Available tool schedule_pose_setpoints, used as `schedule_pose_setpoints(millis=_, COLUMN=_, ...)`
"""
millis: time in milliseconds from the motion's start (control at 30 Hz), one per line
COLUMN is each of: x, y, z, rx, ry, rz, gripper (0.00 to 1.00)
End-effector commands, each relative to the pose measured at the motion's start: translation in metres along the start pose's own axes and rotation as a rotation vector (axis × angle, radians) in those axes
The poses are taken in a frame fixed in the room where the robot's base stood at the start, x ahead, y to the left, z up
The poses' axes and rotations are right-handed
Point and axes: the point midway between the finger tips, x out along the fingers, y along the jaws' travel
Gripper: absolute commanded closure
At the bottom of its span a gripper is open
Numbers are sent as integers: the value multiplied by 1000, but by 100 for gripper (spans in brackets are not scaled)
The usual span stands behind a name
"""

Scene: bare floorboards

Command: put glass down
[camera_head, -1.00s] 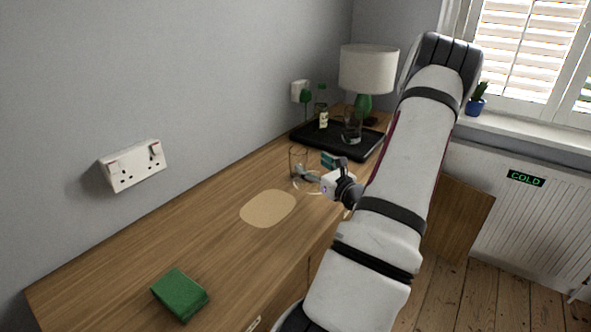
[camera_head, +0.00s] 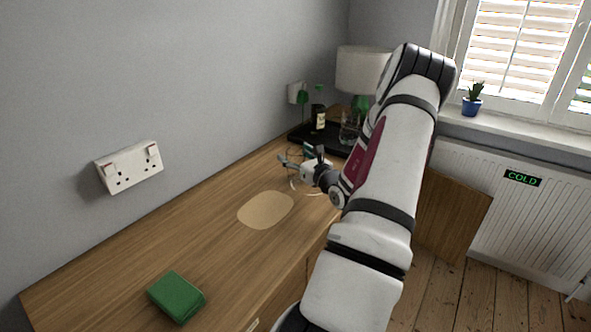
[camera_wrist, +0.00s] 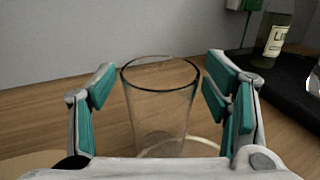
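A clear, empty-looking glass (camera_wrist: 160,105) stands upright on the wooden desk top (camera_head: 200,225). In the wrist view it is between my gripper's fingers, with a gap on both sides. My gripper (camera_wrist: 160,78) is open, its teal pads apart from the glass. In the head view my gripper (camera_head: 300,158) is low over the desk with its fingers spread, and the glass is mostly hidden there. A thin pale ring (camera_wrist: 207,143) lies on the desk around or just behind the glass's base; I cannot tell which.
A black tray (camera_head: 300,135) with a bottle (camera_head: 319,118) and another glass vessel (camera_head: 349,130) is just beyond my gripper. A lamp (camera_head: 362,70) stands at the back. A pale oval patch (camera_head: 266,210) and a green block (camera_head: 177,296) are nearer; desk between them is clear.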

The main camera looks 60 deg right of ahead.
Motion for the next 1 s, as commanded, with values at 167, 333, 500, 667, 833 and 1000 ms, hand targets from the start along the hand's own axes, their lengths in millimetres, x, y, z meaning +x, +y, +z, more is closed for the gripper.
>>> schedule_pose_setpoints(millis=167, x=0, y=0, z=0, rx=0, ry=0, rz=0, gripper=68)
schedule_pose_setpoints(millis=333, x=0, y=0, z=1, rx=-1, ry=-1, rz=0, gripper=96)
schedule_pose_setpoints(millis=500, x=0, y=0, z=1, rx=-1, ry=-1, rz=0, gripper=96)
schedule_pose_setpoints(millis=667, x=0, y=0, z=7, rx=-2, ry=-2, rz=1, gripper=96)
schedule_pose_setpoints(millis=833, x=0, y=0, z=24, rx=-4, ry=-2, rz=2, gripper=96)
schedule_pose_setpoints(millis=1000, x=-17, y=-2, z=37, rx=-1, ry=2, rz=-2, gripper=96)
